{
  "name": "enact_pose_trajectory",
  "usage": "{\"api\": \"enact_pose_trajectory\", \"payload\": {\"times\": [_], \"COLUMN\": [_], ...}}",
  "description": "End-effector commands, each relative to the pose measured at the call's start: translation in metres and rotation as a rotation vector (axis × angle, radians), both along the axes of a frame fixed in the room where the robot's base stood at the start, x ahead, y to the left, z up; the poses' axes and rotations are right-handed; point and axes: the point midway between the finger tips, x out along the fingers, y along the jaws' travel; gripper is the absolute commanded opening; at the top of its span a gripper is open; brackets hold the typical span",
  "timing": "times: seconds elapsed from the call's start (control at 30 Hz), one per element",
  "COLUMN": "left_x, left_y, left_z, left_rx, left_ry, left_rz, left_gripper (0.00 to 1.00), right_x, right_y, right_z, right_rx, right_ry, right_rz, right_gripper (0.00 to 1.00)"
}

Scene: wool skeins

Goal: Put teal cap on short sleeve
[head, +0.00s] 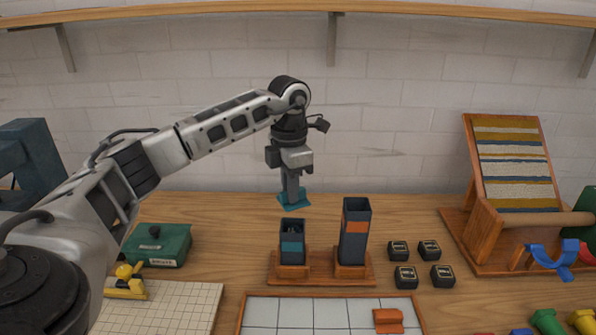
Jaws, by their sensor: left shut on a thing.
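My left gripper (291,190) points down and is shut on the teal cap (294,202), a flat teal piece held in the air. The short sleeve (291,256) is a dark square tube with a teal band, standing upright on a wooden base (320,282). The cap is above the sleeve's open top in the picture and apart from it; how far behind it is, I cannot tell. A taller dark sleeve (355,230) with an orange band stands to its right. An orange cap (388,320) lies on the gridded tray (270,318) in front. My right gripper is not in view.
Several small black blocks (405,276) sit right of the sleeves. A wooden loom (508,180) stands at the right. A green box (158,245) and a yellow tool (127,282) are at the left. The table behind the sleeves is clear.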

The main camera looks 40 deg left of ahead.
Motion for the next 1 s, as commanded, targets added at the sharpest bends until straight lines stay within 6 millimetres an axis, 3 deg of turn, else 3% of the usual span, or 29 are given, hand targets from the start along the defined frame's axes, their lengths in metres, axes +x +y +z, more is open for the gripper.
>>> {"api": "enact_pose_trajectory", "payload": {"times": [0.27,0.57,1.0], "left_x": [0.0,0.0,0.0], "left_y": [0.004,0.003,0.003], "left_z": [-0.005,-0.032,-0.062], "left_rx": [-0.001,-0.001,-0.001], "left_ry": [-0.001,0.0,-0.001], "left_rz": [0.045,0.041,0.04], "left_gripper": [0.0,0.0,0.0], "right_x": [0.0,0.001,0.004], "right_y": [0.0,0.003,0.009], "right_z": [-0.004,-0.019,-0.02], "right_rx": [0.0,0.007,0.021], "right_ry": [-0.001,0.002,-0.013], "right_rz": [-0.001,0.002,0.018], "right_gripper": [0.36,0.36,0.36]}}
